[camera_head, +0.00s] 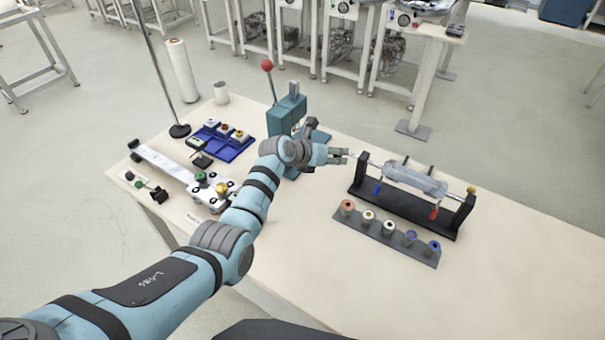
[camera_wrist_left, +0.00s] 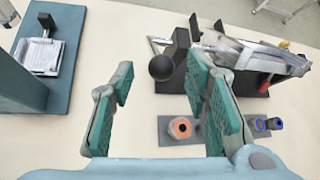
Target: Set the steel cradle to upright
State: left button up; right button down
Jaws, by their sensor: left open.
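The steel cradle (camera_head: 414,181) hangs on a shaft between the two posts of a black stand (camera_head: 400,209). It looks roughly level, with a blue part at its left and a red part at its right. In the left wrist view the cradle (camera_wrist_left: 262,57) is at the upper right. A black ball knob (camera_wrist_left: 160,68) stands off the stand's near post. My left gripper (camera_head: 343,156) is open and empty just left of the stand. In its wrist view the gripper (camera_wrist_left: 160,80) has the knob between its fingers in the picture; contact cannot be told. My right gripper is out of view.
A grey rack (camera_head: 386,236) with several coloured-ring spools lies in front of the stand. A teal press (camera_head: 286,115) with a red-ball lever stands behind my left arm. A blue tray (camera_head: 226,150) and a white fixture sit at left. The table's front right is clear.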

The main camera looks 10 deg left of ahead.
pick_arm(q)
jog(key=s+a, duration=0.6)
jog(key=s, duration=0.4)
jog(key=shift+a, duration=0.1)
